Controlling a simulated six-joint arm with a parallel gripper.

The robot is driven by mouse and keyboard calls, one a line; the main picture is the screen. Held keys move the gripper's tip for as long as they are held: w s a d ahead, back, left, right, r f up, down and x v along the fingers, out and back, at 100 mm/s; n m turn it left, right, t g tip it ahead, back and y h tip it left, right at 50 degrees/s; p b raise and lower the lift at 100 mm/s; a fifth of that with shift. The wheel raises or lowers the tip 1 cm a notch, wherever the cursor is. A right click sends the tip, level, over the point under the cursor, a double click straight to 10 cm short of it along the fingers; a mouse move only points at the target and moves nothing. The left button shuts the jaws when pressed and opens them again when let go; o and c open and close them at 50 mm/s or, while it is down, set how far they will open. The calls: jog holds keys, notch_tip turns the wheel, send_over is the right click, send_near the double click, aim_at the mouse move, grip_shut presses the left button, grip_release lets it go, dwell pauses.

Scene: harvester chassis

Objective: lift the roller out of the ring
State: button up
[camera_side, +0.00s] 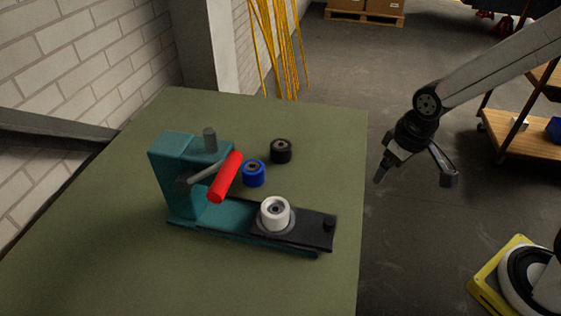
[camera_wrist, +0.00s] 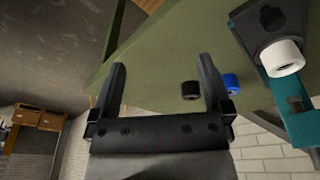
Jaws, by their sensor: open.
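The white roller (camera_side: 274,214) stands upright in the dark ring (camera_side: 291,226) on the black plate of the teal fixture (camera_side: 172,180). In the wrist view the white roller (camera_wrist: 283,57) shows at the upper right, with the teal fixture (camera_wrist: 290,105) around and below it. My gripper (camera_side: 415,181) is off the table's right edge, well to the right of the roller and apart from it. Its two fingers are spread with nothing between them in the side view. In the wrist view my gripper (camera_wrist: 163,80) is also open, with the table's edge behind the fingers.
A blue roller (camera_side: 253,173) and a black roller (camera_side: 281,151) stand on the green table (camera_side: 330,130) behind the fixture. A red handle (camera_side: 225,177) juts from the fixture over its left part. The table is clear to the right of the plate.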

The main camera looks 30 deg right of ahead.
jog(key=w+a+r+n+g, duration=0.1)
jog(key=w+a+n, duration=0.15)
jog(key=a, duration=0.35)
jog(key=w+a+r+n, duration=0.2)
jog(key=w+a, duration=0.2)
jog(key=a, duration=0.2)
jog(key=r+n+g, duration=0.1)
jog(key=n, duration=0.2)
send_over(275, 209)
jog(key=shift+r, duration=0.15)
jog(key=shift+f, duration=3)
jog(key=shift+f, duration=3.25)
jog(key=shift+r, duration=0.1)
jog(key=c, duration=1)
jog(key=shift+r, duration=0.15)
jog(key=shift+c, duration=0.2)
